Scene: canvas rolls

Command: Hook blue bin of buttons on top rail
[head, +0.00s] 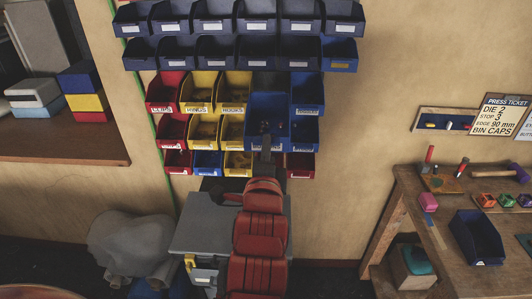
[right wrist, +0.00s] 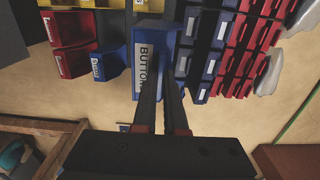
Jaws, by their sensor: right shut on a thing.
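The blue bin of buttons (head: 266,106) is held upright in front of the wall rack, with small dark contents inside. In the right wrist view the bin (right wrist: 160,36) shows a white label reading BUTTON, its end cut off. My right gripper (head: 265,148) is shut on the bin's near side; its two fingers (right wrist: 164,80) reach the bin beside the label. The bin covers part of the lower bin rows, and a dark gap (head: 270,80) shows just above it. The rails are mostly hidden behind bins, so bin-to-rail contact cannot be told. My left gripper is out of view.
Dark blue bins (head: 215,50) fill the upper rows. Red, yellow (head: 203,92) and blue bins flank the held bin closely. A workbench (head: 440,215) with an empty dark blue bin (head: 477,238) and tools stands at right. A grey cabinet (head: 203,225) stands below the rack.

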